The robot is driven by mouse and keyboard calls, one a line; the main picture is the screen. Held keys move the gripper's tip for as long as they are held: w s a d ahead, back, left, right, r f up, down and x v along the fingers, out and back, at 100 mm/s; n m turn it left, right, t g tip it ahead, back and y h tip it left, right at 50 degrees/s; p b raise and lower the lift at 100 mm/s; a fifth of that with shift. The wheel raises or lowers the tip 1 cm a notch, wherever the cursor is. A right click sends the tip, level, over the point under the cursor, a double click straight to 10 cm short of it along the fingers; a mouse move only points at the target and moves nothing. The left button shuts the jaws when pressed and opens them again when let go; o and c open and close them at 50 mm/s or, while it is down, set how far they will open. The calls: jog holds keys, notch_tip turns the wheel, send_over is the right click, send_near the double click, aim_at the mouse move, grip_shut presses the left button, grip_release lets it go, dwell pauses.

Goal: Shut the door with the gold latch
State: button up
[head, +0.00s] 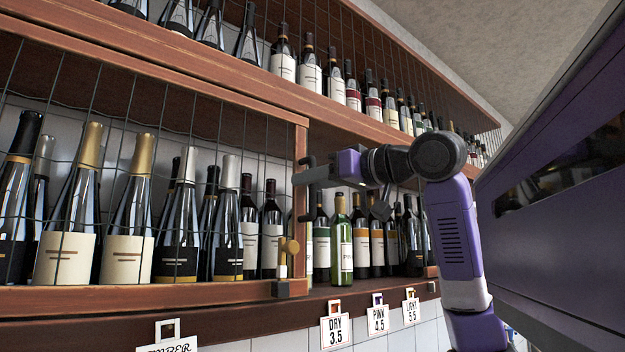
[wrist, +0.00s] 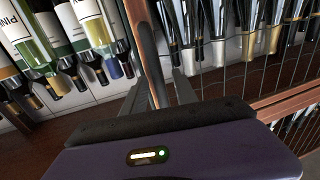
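The mesh door (head: 235,115) with a wooden frame covers the left part of the lower shelf in the head view. The gold latch (head: 289,246) sits low on its right upright. To the right of that upright the shelf front is uncovered. My gripper (head: 304,174) is at the upright, above the latch. In the wrist view, the fingers of my gripper (wrist: 158,92) stand apart, with the upright (wrist: 138,18) and a dark bar (wrist: 150,60) running between them. Gaps show on both sides, so it looks open. Contact with the door cannot be told.
Bottles stand behind the mesh and in the uncovered section, including a green bottle (head: 341,240) near the front. An upper shelf (head: 250,78) holds more bottles. Price tags (head: 335,330) hang below the lower shelf. A large purple panel (head: 560,200) fills the right side.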

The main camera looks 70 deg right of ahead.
grip_shut()
dwell(1.4)
